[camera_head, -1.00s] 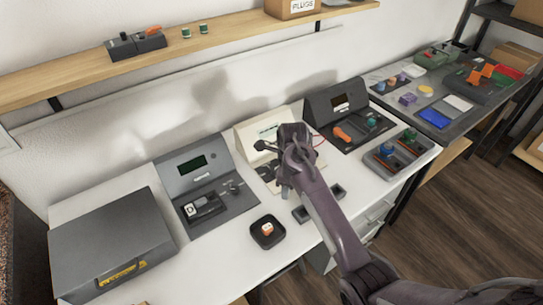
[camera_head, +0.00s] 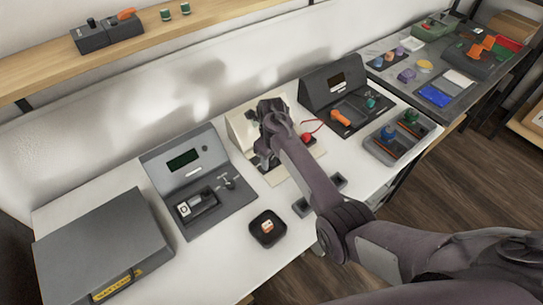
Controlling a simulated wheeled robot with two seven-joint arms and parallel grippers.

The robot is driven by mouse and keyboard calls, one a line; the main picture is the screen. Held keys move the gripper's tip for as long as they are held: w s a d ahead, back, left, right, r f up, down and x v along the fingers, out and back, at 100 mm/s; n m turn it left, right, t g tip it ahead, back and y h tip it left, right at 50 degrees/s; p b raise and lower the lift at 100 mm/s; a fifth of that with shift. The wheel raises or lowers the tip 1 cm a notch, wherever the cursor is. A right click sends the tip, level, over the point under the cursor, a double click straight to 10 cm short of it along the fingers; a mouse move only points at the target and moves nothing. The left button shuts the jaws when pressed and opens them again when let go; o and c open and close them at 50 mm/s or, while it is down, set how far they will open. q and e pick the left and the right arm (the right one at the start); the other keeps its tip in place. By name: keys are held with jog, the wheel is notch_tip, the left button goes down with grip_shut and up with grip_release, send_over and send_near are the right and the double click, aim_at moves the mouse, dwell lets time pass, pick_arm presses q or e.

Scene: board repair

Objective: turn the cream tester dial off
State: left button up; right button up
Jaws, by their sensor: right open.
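The cream tester (camera_head: 238,128) stands at the back middle of the white table, partly covered by my right arm. Its cream base (camera_head: 278,178) shows below the arm. My right gripper (camera_head: 262,160) is over the front of this tester, pointing down, open. Its fingers are small and dark here, and I cannot tell whether they touch anything. The tester's dial is hidden behind the gripper and wrist. A red part with a red wire (camera_head: 307,138) shows at the tester's right side. My left gripper is out of view.
A grey tester (camera_head: 185,160) stands to the left, a dark tester (camera_head: 332,82) to the right. A black dish (camera_head: 267,228) holds a small orange and white piece. A grey tray (camera_head: 378,150) lies at right, a large grey case (camera_head: 100,245) at left.

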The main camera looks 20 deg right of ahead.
jog(key=c, duration=1)
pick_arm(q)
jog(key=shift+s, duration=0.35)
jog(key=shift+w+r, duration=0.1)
